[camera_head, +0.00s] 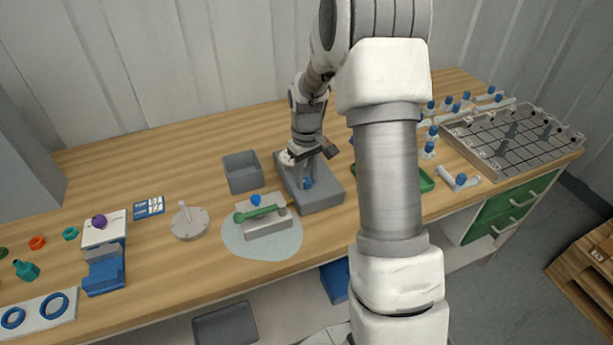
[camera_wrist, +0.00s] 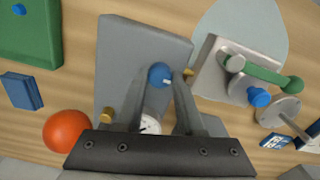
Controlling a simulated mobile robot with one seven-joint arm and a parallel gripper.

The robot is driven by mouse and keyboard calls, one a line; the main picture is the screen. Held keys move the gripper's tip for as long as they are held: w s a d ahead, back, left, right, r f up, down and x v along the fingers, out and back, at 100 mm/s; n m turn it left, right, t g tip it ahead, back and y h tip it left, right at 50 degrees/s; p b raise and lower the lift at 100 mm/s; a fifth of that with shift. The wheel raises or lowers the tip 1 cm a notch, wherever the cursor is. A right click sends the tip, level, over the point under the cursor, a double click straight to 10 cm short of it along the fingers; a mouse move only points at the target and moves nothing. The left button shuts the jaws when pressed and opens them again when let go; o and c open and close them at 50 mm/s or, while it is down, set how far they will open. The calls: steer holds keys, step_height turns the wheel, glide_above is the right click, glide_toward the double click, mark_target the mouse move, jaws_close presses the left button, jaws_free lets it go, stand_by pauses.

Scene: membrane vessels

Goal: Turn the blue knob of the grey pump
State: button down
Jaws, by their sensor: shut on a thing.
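The grey pump (camera_head: 322,201) is a flat grey block standing on the wooden bench near the middle. It also shows in the wrist view (camera_wrist: 118,55). Its blue knob (camera_wrist: 160,73) lies between my fingertips; in the head view the knob (camera_head: 308,184) shows small at the lower end of my fingers. My gripper (camera_wrist: 163,80) points down over the pump and is shut on the blue knob. The fingers hide the knob's sides. A white round dial (camera_wrist: 151,124) sits on the pump, partly behind the gripper.
A metal block with a green lever (camera_head: 262,214) and blue cap stands left on a pale round mat (camera_head: 285,245). A grey bin (camera_head: 243,172) is behind left. An orange ball (camera_wrist: 67,131) is close by. A green tray (camera_head: 424,182) and metal rack (camera_head: 480,150) stand right.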

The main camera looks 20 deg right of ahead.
mark_target(306, 180)
steer(key=c, duration=0.5)
jaws_free()
step_height(306, 180, up, 18)
steer(key=shift+f+p, duration=0.25)
steer(key=shift+p, duration=0.2)
steer(key=s+a+r+m+t, duration=0.1)
steer(key=s+a+r, duration=0.25)
steer(key=s, duration=0.25)
steer(key=s+a+r+t, duration=0.2)
steer(key=s+r, duration=0.3)
steer(key=s, duration=0.1)
steer(key=s+a+t, duration=0.1)
steer(key=s, duration=0.3)
steer(key=s+a+f+m, duration=0.1)
steer(key=s, duration=0.3)
steer(key=s+a+f+t, duration=0.1)
steer(key=s+a, duration=0.1)
steer(key=s, duration=0.3)
steer(key=shift+t, duration=0.3)
